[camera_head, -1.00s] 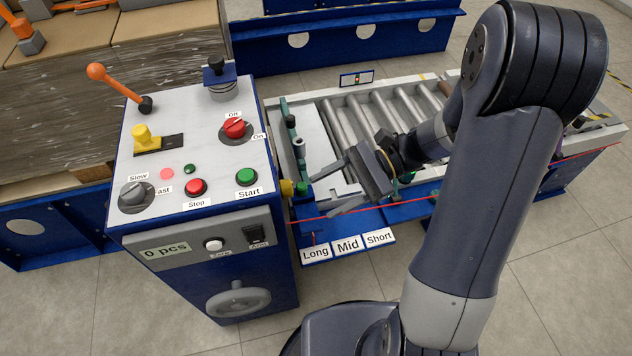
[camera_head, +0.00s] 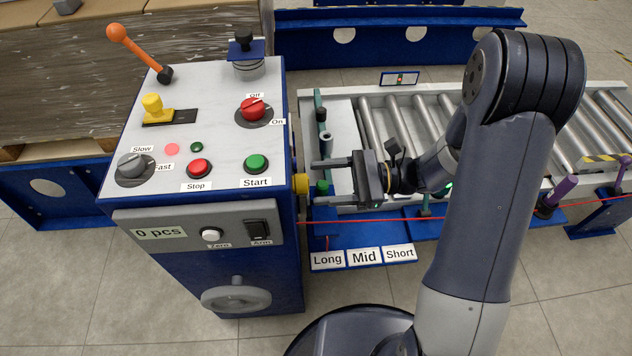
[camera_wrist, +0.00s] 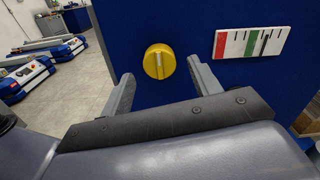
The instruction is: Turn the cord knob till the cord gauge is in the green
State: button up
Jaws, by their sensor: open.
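The yellow cord knob (camera_head: 301,184) sticks out of the right side of the blue cabinet. In the wrist view the knob (camera_wrist: 159,62) is round, with a pale upright bar across its face. The cord gauge (camera_wrist: 250,43) is a white strip right of it, with a red band at its left end, a green band near the middle and dark tick lines. I cannot tell surely which line is the pointer. My gripper (camera_head: 322,181) is open and faces the knob from the right. In the wrist view its fingers stand either side of the knob, apparently short of it.
The cabinet top (camera_head: 222,110) carries a red switch, an orange lever and several buttons. A roller conveyor (camera_head: 400,125) lies behind my gripper. A blue ledge with Long, Mid and Short labels (camera_head: 363,257) sits below, with a red cord (camera_head: 450,217) running above it.

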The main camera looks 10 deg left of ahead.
aim_at(301, 184)
jog(key=shift+x, duration=1.15)
jog(key=shift+c, duration=0.3)
jog(key=c, duration=0.9)
